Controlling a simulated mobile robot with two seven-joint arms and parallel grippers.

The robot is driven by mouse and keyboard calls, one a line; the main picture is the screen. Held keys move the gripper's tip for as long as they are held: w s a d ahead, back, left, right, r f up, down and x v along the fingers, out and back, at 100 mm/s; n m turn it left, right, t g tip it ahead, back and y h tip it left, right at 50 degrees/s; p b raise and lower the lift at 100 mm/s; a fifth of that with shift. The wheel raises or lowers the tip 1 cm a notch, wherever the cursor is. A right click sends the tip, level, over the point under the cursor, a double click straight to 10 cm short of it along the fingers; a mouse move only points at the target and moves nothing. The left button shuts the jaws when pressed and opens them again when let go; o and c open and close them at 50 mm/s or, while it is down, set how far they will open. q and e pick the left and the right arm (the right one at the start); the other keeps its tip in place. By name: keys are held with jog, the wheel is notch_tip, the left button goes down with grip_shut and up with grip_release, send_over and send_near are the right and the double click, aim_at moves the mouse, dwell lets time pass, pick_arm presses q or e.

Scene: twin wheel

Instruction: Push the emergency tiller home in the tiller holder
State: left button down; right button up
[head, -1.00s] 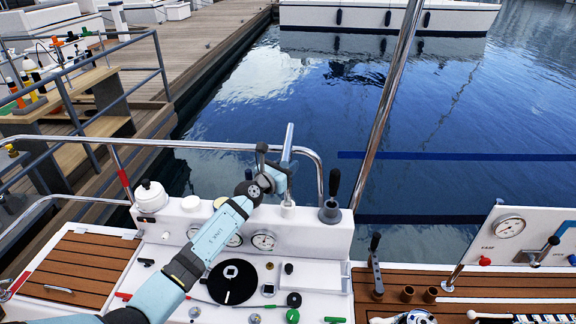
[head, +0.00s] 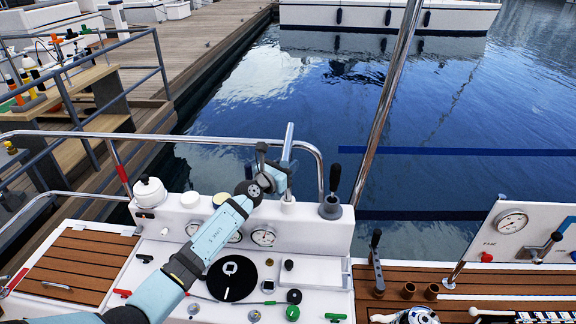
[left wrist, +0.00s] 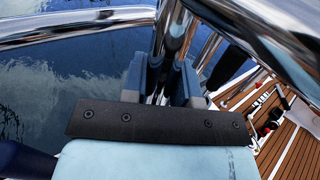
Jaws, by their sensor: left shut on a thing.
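The emergency tiller (head: 287,148) is a slim chrome bar standing nearly upright at the back edge of the white console. My left gripper (head: 284,170) is shut on it above its lower end. Below is a short white socket (head: 288,201), which looks like the tiller holder. The lower end meets or stands just over this socket; how deep it sits I cannot tell. In the left wrist view the fingers (left wrist: 160,75) close around the chrome shaft (left wrist: 176,42). The holder is not clear there. My right gripper is not in view.
A chrome rail (head: 210,142) curves close behind the tiller. A black-handled lever (head: 333,190) stands right of it, before a slanted chrome post (head: 385,110). Gauges (head: 263,237) and a black disc (head: 232,279) are on the console. Open water lies behind.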

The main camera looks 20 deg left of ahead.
pick_arm(q)
jog(key=c, duration=0.8)
grip_release()
jog(key=p+v, duration=0.1)
jog(key=v, duration=1.3)
jog(key=shift+w+f, duration=0.1)
